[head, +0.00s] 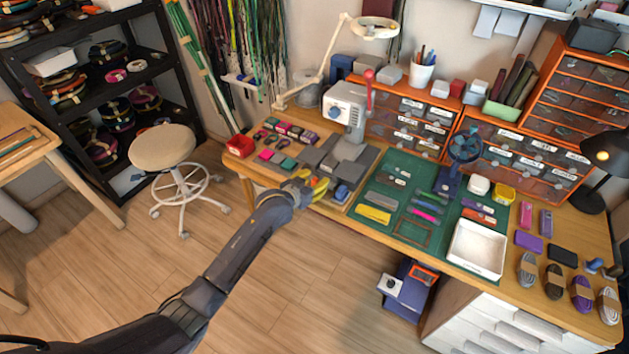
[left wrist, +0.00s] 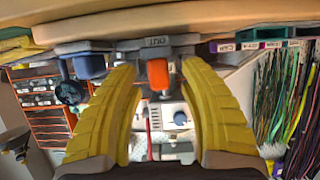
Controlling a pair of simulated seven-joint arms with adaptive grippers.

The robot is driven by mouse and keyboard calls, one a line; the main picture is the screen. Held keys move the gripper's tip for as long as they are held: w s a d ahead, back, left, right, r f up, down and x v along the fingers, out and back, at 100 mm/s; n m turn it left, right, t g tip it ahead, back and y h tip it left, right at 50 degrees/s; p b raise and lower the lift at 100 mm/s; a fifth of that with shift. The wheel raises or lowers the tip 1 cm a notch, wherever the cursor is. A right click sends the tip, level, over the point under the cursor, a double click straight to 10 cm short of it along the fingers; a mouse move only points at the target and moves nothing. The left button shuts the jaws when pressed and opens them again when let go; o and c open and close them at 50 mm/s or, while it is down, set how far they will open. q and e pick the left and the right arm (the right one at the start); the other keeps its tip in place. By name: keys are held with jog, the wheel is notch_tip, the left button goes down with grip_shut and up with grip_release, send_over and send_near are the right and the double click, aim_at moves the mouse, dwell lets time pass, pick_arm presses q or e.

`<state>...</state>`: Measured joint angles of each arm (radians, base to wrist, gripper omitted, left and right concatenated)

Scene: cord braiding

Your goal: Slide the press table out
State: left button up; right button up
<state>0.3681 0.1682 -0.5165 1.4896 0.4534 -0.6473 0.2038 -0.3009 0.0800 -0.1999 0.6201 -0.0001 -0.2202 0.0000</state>
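The press (head: 347,107) is a white machine with a blue knob and a red-topped lever, standing at the back of the workbench. Grey plates (head: 345,160) lie at its foot, probably its table; the exact outline is unclear. My left gripper (head: 313,189) has yellow fingers and is at the bench's front edge, before these plates. In the left wrist view an orange tab (left wrist: 157,73) sits between the spread fingers (left wrist: 160,80), with gaps on both sides. A label reading OUT (left wrist: 155,41) is by the tab. The white press (left wrist: 165,118) shows behind it. My right gripper is out of view.
A blue-knobbed part (head: 342,192) is just right of my left gripper. Small coloured blocks (head: 275,158) lie to its left. A green mat (head: 400,228) with tools and a white tray (head: 476,249) are to the right. The floor before the bench is mostly clear.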

pick_arm(q)
jog(key=shift+s+r, duration=0.15)
jog(key=v, duration=1.1)
jog(key=shift+s+a, duration=0.2)
jog(key=shift+a, duration=0.05)
